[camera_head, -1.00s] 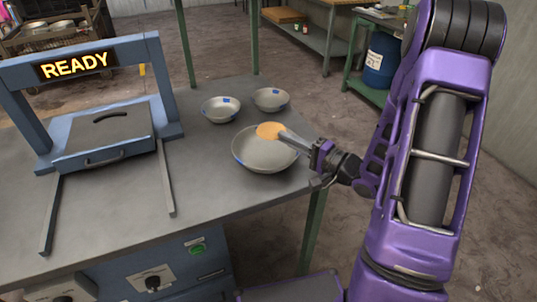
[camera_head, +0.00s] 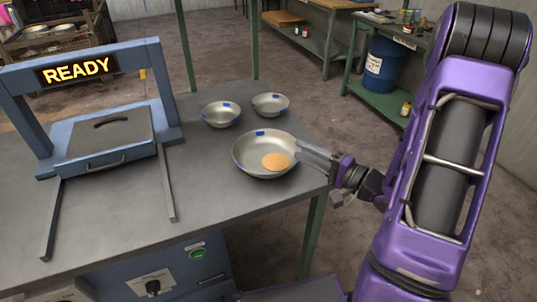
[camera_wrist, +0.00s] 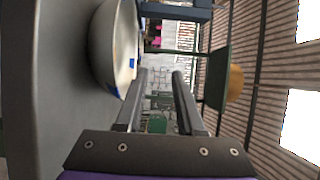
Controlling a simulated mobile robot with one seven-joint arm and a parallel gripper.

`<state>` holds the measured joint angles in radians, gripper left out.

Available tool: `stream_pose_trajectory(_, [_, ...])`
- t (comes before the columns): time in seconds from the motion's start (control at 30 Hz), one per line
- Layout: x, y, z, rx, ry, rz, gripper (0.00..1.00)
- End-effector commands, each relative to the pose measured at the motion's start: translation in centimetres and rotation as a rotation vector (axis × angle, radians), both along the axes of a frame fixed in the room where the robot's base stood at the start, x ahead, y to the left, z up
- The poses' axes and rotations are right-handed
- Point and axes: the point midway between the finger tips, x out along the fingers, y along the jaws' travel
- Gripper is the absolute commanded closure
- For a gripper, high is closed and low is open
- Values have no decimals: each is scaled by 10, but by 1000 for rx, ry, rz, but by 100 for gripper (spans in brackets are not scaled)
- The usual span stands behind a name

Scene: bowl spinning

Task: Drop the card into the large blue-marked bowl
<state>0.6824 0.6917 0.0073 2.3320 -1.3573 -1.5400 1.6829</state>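The large metal bowl (camera_head: 245,160) with blue marks on its rim stands on the grey table. A round, flat orange piece (camera_head: 276,162), which I take as the card, lies inside it on the right side. My gripper (camera_head: 305,150) is at the bowl's right rim, with its fingers pointing left toward it. In the wrist view the two fingers (camera_wrist: 160,85) are apart with nothing between them, and the large bowl (camera_wrist: 122,50) shows to their left. Whether a finger touches the rim I cannot tell.
Two smaller blue-marked metal bowls, one at left (camera_head: 221,115) and one at right (camera_head: 270,104), stand behind the large bowl. A blue press frame (camera_head: 165,95) with a "READY" sign stands at the left. The table (camera_head: 205,185) is clear between press and large bowl.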

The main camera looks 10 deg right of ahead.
Motion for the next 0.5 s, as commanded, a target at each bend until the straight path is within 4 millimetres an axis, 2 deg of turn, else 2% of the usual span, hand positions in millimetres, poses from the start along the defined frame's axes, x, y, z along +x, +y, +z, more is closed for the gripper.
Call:
stream_pose_trajectory(0.03, [-10, -10, 1, 2, 2, -7, 63])
stream_pose_trajectory(0.3, [-61, -50, 1, 0, 1, -6, 63])
stream_pose_trajectory(0.5, [-85, -69, 1, 2, 1, -3, 63])
